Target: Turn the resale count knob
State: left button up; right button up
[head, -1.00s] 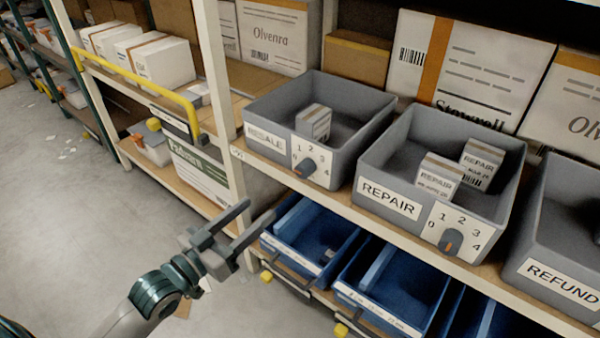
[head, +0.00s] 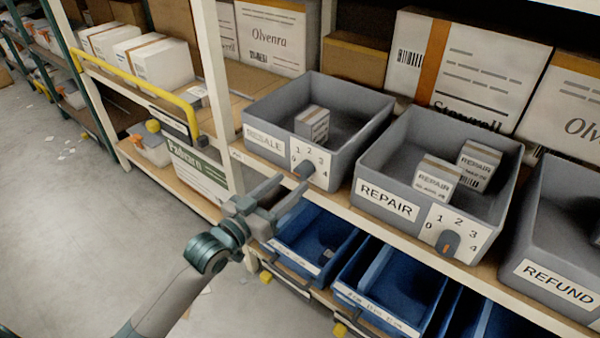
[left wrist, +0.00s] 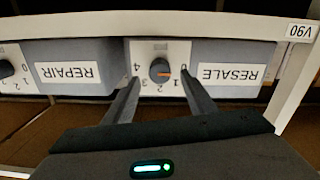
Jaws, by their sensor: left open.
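The resale bin (head: 262,112) is a grey open bin labelled RESALE on the shelf, with one small carton inside. Its dark round knob (head: 304,170) sits on a white dial plate marked 0 to 4. My left gripper (head: 291,186) is open and empty, just below and in front of the knob. In the left wrist view its fingers (left wrist: 160,82) appear on either side of the knob; contact cannot be told. My right gripper is not in view.
The repair bin (head: 375,183), with two cartons and its own knob (head: 449,241), stands to the right, then the refund bin (head: 590,255). Blue bins (head: 380,293) sit on the shelf below. A rack upright (head: 214,90) and yellow rail (head: 135,72) are at left.

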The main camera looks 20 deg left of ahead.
aim_at(299, 175)
pick_arm(q)
jog(key=x, duration=0.5)
jog(key=shift+w+d, duration=0.15)
jog(key=shift+w, duration=0.15)
jog(key=c, duration=1)
